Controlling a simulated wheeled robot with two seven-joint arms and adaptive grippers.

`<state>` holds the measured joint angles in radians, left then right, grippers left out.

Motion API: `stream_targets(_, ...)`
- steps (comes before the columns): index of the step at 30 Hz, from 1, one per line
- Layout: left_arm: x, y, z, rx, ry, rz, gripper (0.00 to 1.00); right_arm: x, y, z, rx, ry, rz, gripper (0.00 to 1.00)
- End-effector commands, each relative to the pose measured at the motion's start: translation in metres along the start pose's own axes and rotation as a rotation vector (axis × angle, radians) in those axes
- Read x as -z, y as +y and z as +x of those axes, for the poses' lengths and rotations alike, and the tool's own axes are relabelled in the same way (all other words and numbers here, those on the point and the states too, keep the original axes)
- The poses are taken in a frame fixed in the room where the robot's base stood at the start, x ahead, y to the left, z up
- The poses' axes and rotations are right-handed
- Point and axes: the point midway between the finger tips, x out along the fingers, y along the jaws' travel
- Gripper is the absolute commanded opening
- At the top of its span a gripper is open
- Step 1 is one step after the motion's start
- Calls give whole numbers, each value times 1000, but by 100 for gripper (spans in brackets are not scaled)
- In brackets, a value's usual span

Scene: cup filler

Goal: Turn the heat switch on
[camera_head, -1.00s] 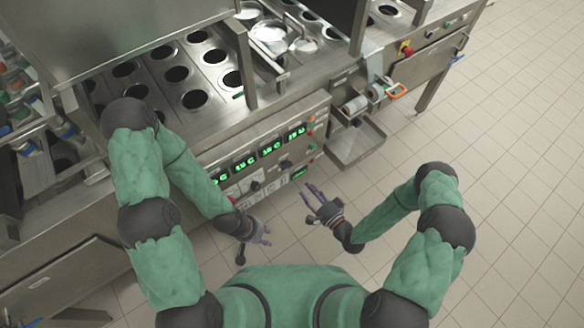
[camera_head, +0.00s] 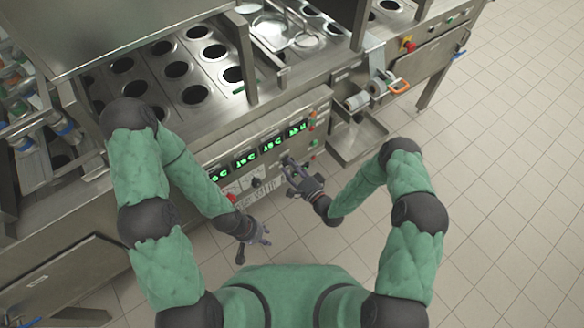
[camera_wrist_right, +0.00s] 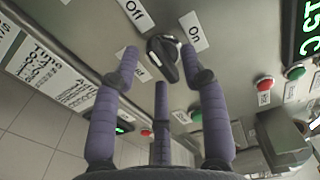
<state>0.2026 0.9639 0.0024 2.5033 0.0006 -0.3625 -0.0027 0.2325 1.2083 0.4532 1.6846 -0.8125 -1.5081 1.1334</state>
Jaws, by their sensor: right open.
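The heat switch is a black knob (camera_wrist_right: 163,58) on the steel panel in the right wrist view. An "Off" label (camera_wrist_right: 134,14) is at its upper left and an "On" label (camera_wrist_right: 194,31) at its upper right. Its ridge seems to lean toward "Off". My right gripper (camera_wrist_right: 159,38) is open, with a finger on each side of the knob and a third below it; I cannot tell whether they touch it. In the head view the right gripper (camera_head: 291,168) is at the panel and largely hides the knob. My left gripper (camera_head: 264,236) is open and empty below the panel.
A red button (camera_wrist_right: 264,83) and a green button (camera_wrist_right: 295,73) are right of the knob. A steel tray (camera_head: 352,140) juts out right of the panel. Tiled floor is clear on the right.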

Motion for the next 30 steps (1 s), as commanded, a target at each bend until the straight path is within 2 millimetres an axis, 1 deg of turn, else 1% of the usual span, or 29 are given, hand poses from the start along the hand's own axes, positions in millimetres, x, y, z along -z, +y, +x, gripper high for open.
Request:
stream_targets(8,0,0,0,0,0,0,35,0,0,2,-1,1,0,44)
stream_targets(9,0,0,0,0,0,0,35,0,0,2,-1,1,0,41)
stream_targets(11,0,0,0,0,0,0,35,0,0,2,-1,1,0,24)
stream_targets(12,0,0,0,0,0,0,35,0,0,2,-1,1,0,13)
stream_targets(13,0,0,0,0,0,0,35,0,0,2,-1,1,0,4)
stream_targets(14,0,0,0,0,0,0,35,0,0,2,-1,1,0,0)
stream_targets(23,0,0,0,0,0,0,35,0,0,2,-1,0,11,0)
stream_targets(30,0,-1,3,0,0,0,35,0,1,2,-1,1,99,0)
